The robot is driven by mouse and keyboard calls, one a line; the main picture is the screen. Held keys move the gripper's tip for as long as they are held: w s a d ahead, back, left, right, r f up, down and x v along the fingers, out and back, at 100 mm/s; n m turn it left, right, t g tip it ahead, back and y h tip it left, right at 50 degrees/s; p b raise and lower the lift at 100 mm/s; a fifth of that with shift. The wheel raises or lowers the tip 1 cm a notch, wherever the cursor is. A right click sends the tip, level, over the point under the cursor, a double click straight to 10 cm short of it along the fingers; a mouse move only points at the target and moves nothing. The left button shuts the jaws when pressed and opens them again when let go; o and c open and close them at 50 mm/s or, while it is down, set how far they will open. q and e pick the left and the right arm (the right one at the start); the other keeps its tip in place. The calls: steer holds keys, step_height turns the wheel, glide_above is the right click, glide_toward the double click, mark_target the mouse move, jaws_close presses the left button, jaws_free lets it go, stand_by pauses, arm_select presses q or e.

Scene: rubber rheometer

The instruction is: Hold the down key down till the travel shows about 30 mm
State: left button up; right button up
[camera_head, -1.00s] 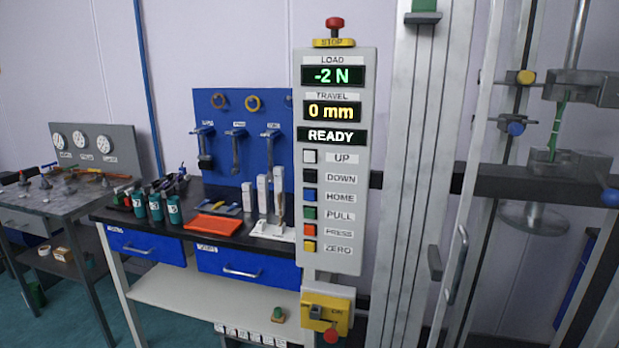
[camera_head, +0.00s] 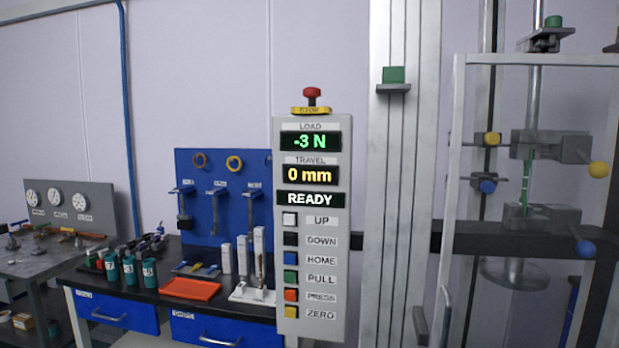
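The grey control panel (camera_head: 340,260) stands upright in the middle of the head view. Its black DOWN key (camera_head: 291,239) is second from the top, under the white UP key (camera_head: 290,219). The travel display (camera_head: 310,175) reads 0 mm. The load display (camera_head: 310,141) reads -3 N, and the status line (camera_head: 310,199) reads READY. To the right, a green strip specimen (camera_head: 526,180) stands between the upper grip (camera_head: 550,146) and the lower grip (camera_head: 545,219). Neither of my grippers is in view.
A red stop button (camera_head: 311,94) tops the panel. A framed guard (camera_head: 455,200) stands before the grips. At left, a black bench (camera_head: 130,305) holds numbered green canisters, an orange tray (camera_head: 190,289) and a white stand. The space before the panel looks clear.

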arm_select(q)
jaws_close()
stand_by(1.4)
